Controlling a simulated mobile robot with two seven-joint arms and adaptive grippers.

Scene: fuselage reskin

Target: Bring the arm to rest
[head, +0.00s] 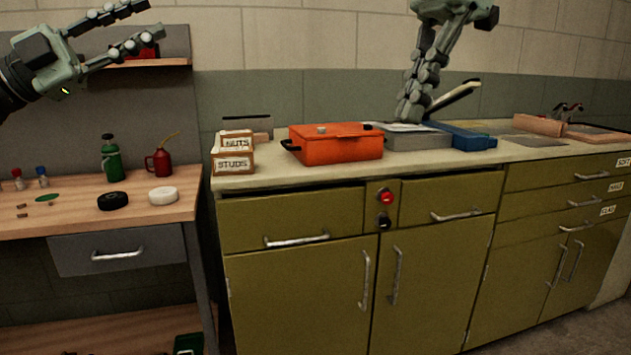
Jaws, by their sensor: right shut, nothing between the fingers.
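My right gripper (410,112) comes down from the top of the head view with its fingers together and nothing between them. Its tips are over the grey box (418,141) on the counter, to the right of the orange toolbox (335,148). I cannot tell whether the tips touch anything there. My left gripper (155,25) is at the upper left, its fingers spread apart and empty. It is raised in front of the wall and the small shelf, above the wooden bench.
The counter (265,180) also carries the nuts and studs boxes (233,162) and a blue case (464,137). The wooden bench (85,197) holds a green bottle (111,160), a red oil can (160,162) and two round rolls. Drawers and doors below are shut.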

